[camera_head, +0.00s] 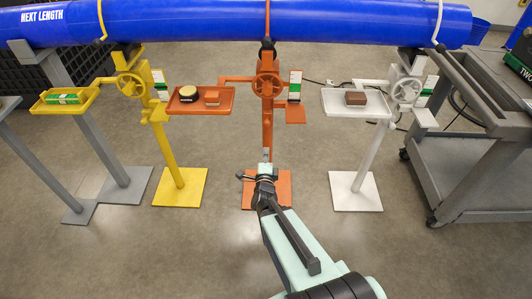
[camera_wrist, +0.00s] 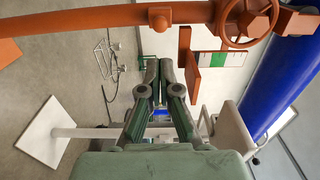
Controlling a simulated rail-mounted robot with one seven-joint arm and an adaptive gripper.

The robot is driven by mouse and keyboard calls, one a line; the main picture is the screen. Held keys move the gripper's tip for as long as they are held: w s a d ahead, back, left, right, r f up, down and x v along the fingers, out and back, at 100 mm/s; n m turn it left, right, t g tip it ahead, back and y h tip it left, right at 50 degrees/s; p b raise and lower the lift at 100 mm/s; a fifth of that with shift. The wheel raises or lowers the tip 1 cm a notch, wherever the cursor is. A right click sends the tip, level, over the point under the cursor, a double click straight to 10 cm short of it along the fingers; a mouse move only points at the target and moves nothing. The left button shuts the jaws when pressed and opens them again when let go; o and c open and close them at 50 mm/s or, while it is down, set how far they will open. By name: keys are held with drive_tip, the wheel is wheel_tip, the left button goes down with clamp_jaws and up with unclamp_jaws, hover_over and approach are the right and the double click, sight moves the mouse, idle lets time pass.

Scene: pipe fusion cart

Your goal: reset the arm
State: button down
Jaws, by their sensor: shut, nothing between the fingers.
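My gripper (camera_head: 266,170) is in the lower middle of the head view, in front of the orange stand (camera_head: 266,135). In the wrist view my gripper (camera_wrist: 158,62) shows with its two fingers together and nothing between them. The orange stand's handwheel (camera_wrist: 250,18) is at the top right of the wrist view, apart from the fingers. In the head view my gripper overlaps the orange stand's lower post and base, so part of these is hidden. I cannot tell the exact gap between my gripper and the post.
A long blue pipe (camera_head: 240,22) lies across the stands. A yellow stand (camera_head: 170,150) is at the left, and a white stand (camera_head: 368,150) at the right. Trays hold small items, including a brown block (camera_head: 356,98). A grey cart (camera_head: 470,150) stands far right. The floor between stands is open.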

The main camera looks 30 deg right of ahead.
drive_tip(key=s+a+f+n+g+y+p, duration=0.1)
drive_tip(key=s+a+f+n+g+y, duration=0.2)
drive_tip(key=a+f+n, duration=0.4)
drive_tip(key=s+a+f+n+g+y, duration=0.25)
drive_tip(key=f+n+g+y, duration=0.2)
drive_tip(key=f, duration=0.45)
drive_tip(key=s+a+f+n+g+y+p, duration=0.25)
drive_tip(key=s+a+f+n, duration=0.2)
drive_tip(key=s, duration=0.25)
drive_tip(key=s+a+r+n+g+h+p, duration=0.1)
drive_tip(key=s+n+g+p, duration=0.6)
drive_tip(key=s, duration=2.2)
drive_tip(key=a+g, duration=0.1)
drive_tip(key=g, duration=0.4)
drive_tip(key=shift+s+g+h, duration=0.25)
drive_tip(key=shift+g+h, duration=0.15)
